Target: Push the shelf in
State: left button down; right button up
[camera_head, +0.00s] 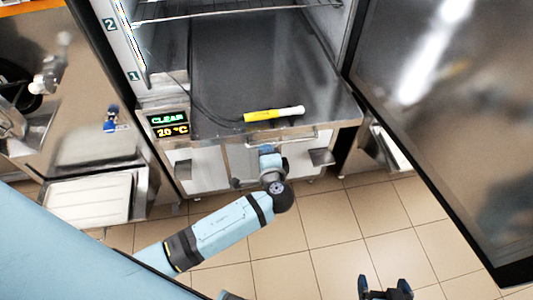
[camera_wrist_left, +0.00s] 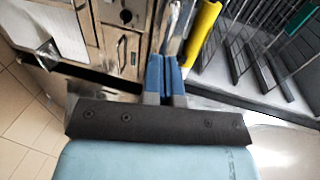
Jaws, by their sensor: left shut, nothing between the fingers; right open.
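A wire shelf (camera_head: 235,10) crosses the top of the open freezer cabinet in the head view. Only its lower part shows, so I cannot tell how far out it sits. Wire racks (camera_wrist_left: 265,70) also show at the right of the left wrist view. My left gripper (camera_head: 267,151) is at the cabinet's front bottom edge, well below the shelf. Its blue fingers (camera_wrist_left: 166,75) are closed together with nothing between them. My right gripper (camera_head: 386,287) is open and empty above the floor at the bottom of the head view.
A yellow and white probe (camera_head: 262,115) with a dark cable lies on the cabinet floor (camera_head: 235,75), just beyond my left gripper. The open freezer door (camera_head: 440,110) fills the right side. A lit display (camera_head: 168,125) is at the cabinet's left. Tiled floor (camera_head: 325,235) is clear in front.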

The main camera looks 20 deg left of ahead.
aim_at(247, 67)
pick_arm(q)
jog(key=r+b+x, duration=0.1)
jog(key=x, duration=0.4)
jog(key=r+b+x, duration=0.1)
jog(key=x, duration=0.5)
jog(key=r+b+x, duration=0.1)
jog(key=x, duration=0.4)
jog(key=shift+w+a+b, duration=0.3)
jog(key=shift+w+b, duration=0.1)
jog(key=shift+w, duration=0.1)
jog(key=r+b+x, duration=0.1)
jog(key=b+x, duration=0.1)
jog(key=x, duration=0.4)
jog(key=r+b+x, duration=0.1)
jog(key=b+x, duration=0.2)
jog(key=x, duration=0.3)
jog(key=r+b+x, duration=0.1)
jog(key=b+x, duration=0.2)
jog(key=x, duration=0.4)
jog(key=shift+w+a+r, duration=0.2)
jog(key=shift+w+r, duration=0.1)
jog(key=shift+r, duration=0.05)
jog(key=shift+w+a+r, duration=0.1)
jog(key=shift+w+a, duration=0.25)
jog(key=shift+w, duration=0.1)
jog(key=shift+a+r, duration=0.1)
jog(key=shift+r, duration=0.5)
